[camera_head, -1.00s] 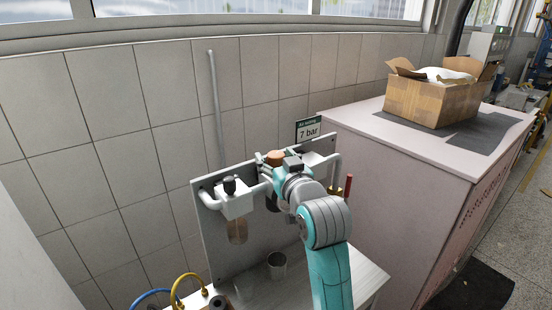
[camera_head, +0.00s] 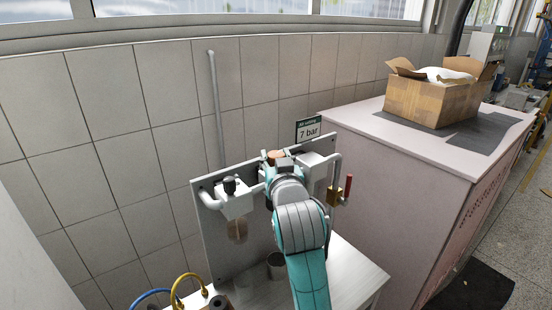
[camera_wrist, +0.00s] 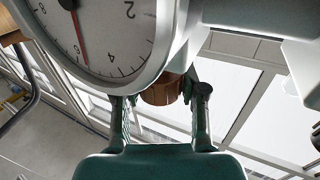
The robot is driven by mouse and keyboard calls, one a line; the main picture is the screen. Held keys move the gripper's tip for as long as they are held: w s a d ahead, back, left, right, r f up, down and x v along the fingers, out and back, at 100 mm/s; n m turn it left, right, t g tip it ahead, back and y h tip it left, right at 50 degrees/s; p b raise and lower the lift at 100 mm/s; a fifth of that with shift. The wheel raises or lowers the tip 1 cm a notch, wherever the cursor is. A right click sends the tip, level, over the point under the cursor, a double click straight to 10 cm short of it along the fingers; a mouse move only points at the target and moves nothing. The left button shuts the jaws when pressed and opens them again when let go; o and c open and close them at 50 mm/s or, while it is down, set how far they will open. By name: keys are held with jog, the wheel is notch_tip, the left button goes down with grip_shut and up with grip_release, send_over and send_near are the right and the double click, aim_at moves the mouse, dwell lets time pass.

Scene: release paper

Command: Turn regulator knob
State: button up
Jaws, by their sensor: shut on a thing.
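The regulator knob (camera_head: 275,154) is a brown ribbed cap on top of the regulator on the grey panel (camera_head: 257,235). In the wrist view the knob (camera_wrist: 161,92) sits between the two fingers of my gripper (camera_wrist: 160,98), which is shut on it. My gripper (camera_head: 281,164) reaches the knob from the front and hides most of the regulator body in the head view. A round gauge (camera_wrist: 105,45) with a red needle fills the upper left of the wrist view. A sign (camera_head: 308,129) behind reads 7 bar.
A filter unit with a black top knob (camera_head: 230,185) stands left of my gripper. A brass valve with a red handle (camera_head: 348,188) stands to the right. A metal cup (camera_head: 276,263) is on the bench below. A cardboard box (camera_head: 435,100) sits on the pink cabinet.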

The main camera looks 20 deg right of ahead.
aim_at(273, 163)
jog(key=m+g+h, duration=0.1)
jog(key=m+h, duration=0.1)
jog(key=h, duration=0.1)
jog(key=m+g+h, duration=0.2)
jog(key=m+h, duration=0.1)
jog(key=h, duration=0.1)
jog(key=shift+h, duration=0.3)
jog(key=shift+m, duration=0.3)
jog(key=o, duration=1.2)
jog(key=shift+c, duration=0.2)
jog(key=shift+v, duration=3.8)
jog(key=shift+w+a, duration=0.1)
